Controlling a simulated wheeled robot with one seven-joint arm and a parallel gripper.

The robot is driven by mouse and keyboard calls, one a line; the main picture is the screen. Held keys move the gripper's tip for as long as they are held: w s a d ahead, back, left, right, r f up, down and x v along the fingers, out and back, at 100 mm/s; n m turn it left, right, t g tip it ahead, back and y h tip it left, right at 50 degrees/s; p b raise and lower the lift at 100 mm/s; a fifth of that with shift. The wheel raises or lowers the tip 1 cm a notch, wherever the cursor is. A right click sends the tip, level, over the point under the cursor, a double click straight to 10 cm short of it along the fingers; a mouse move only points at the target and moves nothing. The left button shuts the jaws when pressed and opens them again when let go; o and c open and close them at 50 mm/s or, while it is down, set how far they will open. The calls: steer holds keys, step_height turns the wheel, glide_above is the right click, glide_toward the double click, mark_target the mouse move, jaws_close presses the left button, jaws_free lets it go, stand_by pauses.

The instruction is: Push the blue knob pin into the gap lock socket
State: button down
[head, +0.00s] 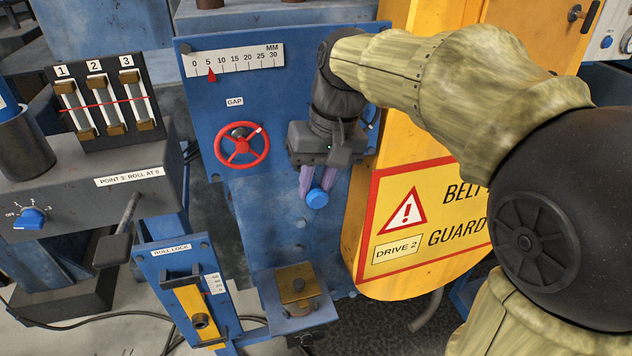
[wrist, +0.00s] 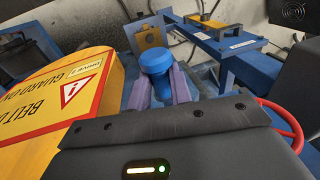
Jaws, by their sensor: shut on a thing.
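My gripper (head: 316,184) has purple fingers and points down in front of the blue panel. It is shut on the blue knob pin (head: 317,199); the round blue knob shows at the fingertips. In the wrist view the blue knob (wrist: 156,62) sits between the two purple fingers. The block also shows beyond the knob in the wrist view (wrist: 150,38).
A red handwheel (head: 242,146) is left of my gripper, under the millimetre scale (head: 236,60). The yellow belt guard (head: 420,220) is close on the right. The roll lock panel (head: 188,290) stands lower left. Open space lies between the knob and the brass block.

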steer(key=shift+w+a+p, duration=0.2)
steer(key=shift+w+p, duration=0.2)
steer(key=shift+w, duration=0.35)
steer(key=shift+w+a+p, duration=0.15)
steer(key=shift+w+p, duration=0.25)
steer(key=shift+w, duration=0.35)
steer(key=shift+w, duration=0.25)
steer(key=shift+w+a+p, duration=0.1)
steer(key=shift+w+p, duration=0.2)
steer(key=c, duration=1.2)
jaws_free()
steer(key=shift+w, duration=0.1)
steer(key=shift+r, duration=0.15)
steer(key=b+v, duration=0.1)
steer(key=v, duration=1.6)
steer(key=shift+r, duration=0.1)
